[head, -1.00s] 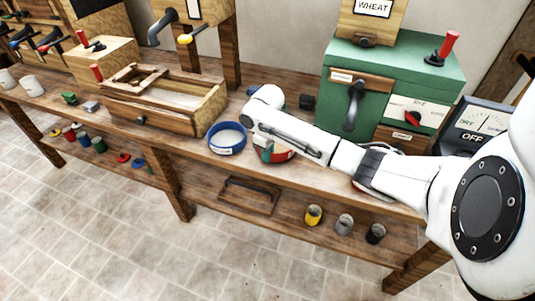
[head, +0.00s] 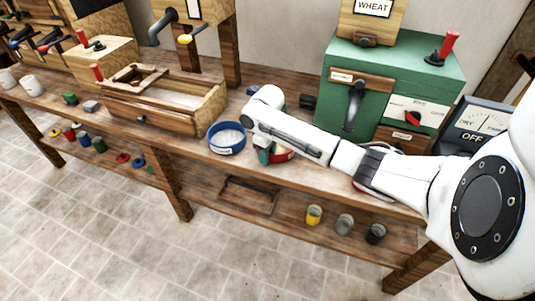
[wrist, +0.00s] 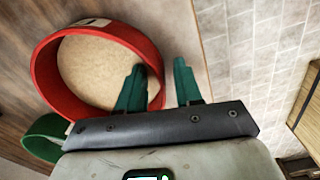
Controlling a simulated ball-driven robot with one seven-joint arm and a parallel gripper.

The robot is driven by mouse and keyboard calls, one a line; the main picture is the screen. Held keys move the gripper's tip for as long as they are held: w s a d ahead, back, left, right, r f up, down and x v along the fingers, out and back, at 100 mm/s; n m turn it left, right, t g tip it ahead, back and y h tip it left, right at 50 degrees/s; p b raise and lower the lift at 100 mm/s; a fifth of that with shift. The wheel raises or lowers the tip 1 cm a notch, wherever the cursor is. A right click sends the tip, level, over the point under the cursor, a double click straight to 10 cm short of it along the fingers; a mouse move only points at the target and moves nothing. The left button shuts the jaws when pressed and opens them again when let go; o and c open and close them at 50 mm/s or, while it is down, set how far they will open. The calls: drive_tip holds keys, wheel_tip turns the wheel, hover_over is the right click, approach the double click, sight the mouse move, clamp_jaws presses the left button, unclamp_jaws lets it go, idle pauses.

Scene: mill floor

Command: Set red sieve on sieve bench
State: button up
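The red sieve (wrist: 98,30) has a round red wall and a pale mesh, and lies on the workbench. In the head view only a red sliver of it (head: 284,155) shows, the rest hidden by my arm. My gripper (wrist: 158,78) is open at its right side, one teal finger over the inside and the other outside, with the red wall between them. I cannot tell whether the fingers touch it. In the head view my gripper (head: 264,156) points down. A wooden box with a frame on top (head: 165,121) stands left; I cannot tell whether it is the sieve bench.
A blue sieve (head: 227,149) sits left of my gripper. A green ring, perhaps another sieve (wrist: 38,150), lies beside the red one. A green mill (head: 395,65) stands behind my arm. A lower shelf holds several small pots (head: 314,215). The tiled floor in front is clear.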

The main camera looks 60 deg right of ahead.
wheel_tip(320, 180, up, 12)
drive_tip(key=w+a+f+t+y, duration=0.1)
drive_tip(key=w+a, duration=0.2)
drive_tip(key=a, duration=0.3)
drive_tip(key=w+a+f+n+t, duration=0.1)
drive_tip(key=w+a, duration=0.1)
drive_tip(key=a, duration=0.3)
drive_tip(key=w+a+f+y, duration=0.1)
drive_tip(key=w+a, duration=0.2)
drive_tip(key=a, duration=0.3)
drive_tip(key=s+a+f+t, duration=0.1)
drive_tip(key=s+a+f, duration=0.1)
drive_tip(key=a, duration=0.4)
drive_tip(key=s+a+f, duration=0.1)
drive_tip(key=a+f, duration=0.1)
drive_tip(key=a, duration=0.4)
drive_tip(key=s+a+f, duration=0.3)
drive_tip(key=s, duration=0.3)
drive_tip(key=s+a+f, duration=0.2)
drive_tip(key=s, duration=0.3)
drive_tip(key=s+d+f+g+h, duration=0.1)
drive_tip(key=s+d+g+h, duration=0.1)
drive_tip(key=s, duration=1)
drive_tip(key=shift+d, duration=0.9)
